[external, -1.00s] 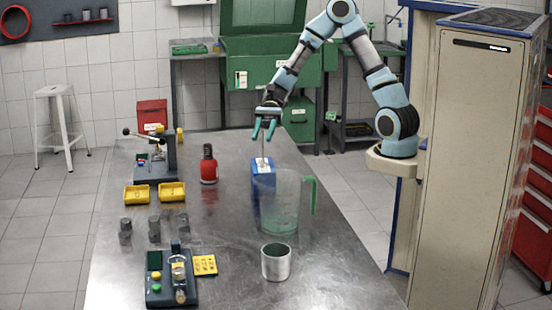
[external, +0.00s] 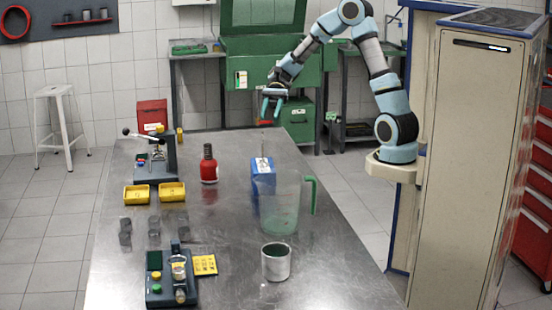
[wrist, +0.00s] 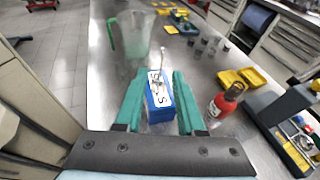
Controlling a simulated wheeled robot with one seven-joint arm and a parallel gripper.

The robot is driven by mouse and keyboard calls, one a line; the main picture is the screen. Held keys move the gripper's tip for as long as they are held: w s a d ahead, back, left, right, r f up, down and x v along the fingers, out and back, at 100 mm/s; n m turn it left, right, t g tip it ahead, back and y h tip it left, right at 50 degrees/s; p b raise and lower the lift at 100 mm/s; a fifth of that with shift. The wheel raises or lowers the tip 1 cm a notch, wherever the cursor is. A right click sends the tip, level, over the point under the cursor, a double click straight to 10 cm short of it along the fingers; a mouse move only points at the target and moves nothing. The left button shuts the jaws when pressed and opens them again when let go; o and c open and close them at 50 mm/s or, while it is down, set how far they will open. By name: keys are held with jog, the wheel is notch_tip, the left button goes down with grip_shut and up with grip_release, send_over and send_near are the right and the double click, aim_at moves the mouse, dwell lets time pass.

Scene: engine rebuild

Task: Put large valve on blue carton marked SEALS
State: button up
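The blue carton (external: 263,182) with a white label stands on the steel table behind the clear jug. In the wrist view the carton (wrist: 158,112) shows dark letters on its white top. The large valve (wrist: 161,68), grey with a thin stem, appears to stand upright on the carton's top; its thin stem (external: 262,143) also shows in the external view. My gripper (external: 273,103) is above and behind the carton, clear of the valve. In the wrist view my gripper (wrist: 150,98) has its two green fingers spread apart with nothing gripped between them.
A clear jug (external: 281,212) with a green handle stands just in front of the carton. A red bottle (external: 208,167) is to its left. Two yellow trays (external: 137,194), several grey cylinders and a metal cup (external: 276,263) are also on the table.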

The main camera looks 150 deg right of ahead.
jog(key=w+a+f+n+g, duration=0.2)
jog(key=a+f+n+g, duration=0.1)
jog(key=a, duration=0.3)
jog(key=w+a+f+n+g, duration=0.3)
jog(key=a+f+n+g, duration=0.1)
jog(key=a+n, duration=0.1)
jog(key=w+a+f+n+g, duration=0.3)
jog(key=a+f+n, duration=0.1)
jog(key=a, duration=0.3)
jog(key=shift+g+y, duration=0.3)
jog(key=a+f+n+g+h, duration=0.1)
jog(key=a+n, duration=0.1)
jog(key=a+f+n+h, duration=0.1)
jog(key=a+n, duration=0.1)
jog(key=n, duration=0.1)
jog(key=a+n+g+h, duration=0.1)
jog(key=a+n, duration=0.2)
jog(key=shift+w+f+g+h, duration=0.2)
jog(key=shift+f+g+h, duration=0.1)
jog(key=shift+f+h, duration=0.1)
jog(key=w+a+n+t+h, duration=0.1)
jog(key=a+n+h, duration=0.1)
jog(key=a+n, duration=0.5)
jog(key=n, duration=0.3)
jog(key=shift+w+a+t+h, duration=0.15)
jog(key=shift+w+t+h, duration=0.15)
jog(key=shift+w+h, duration=0.1)
jog(key=shift+f, duration=0.1)
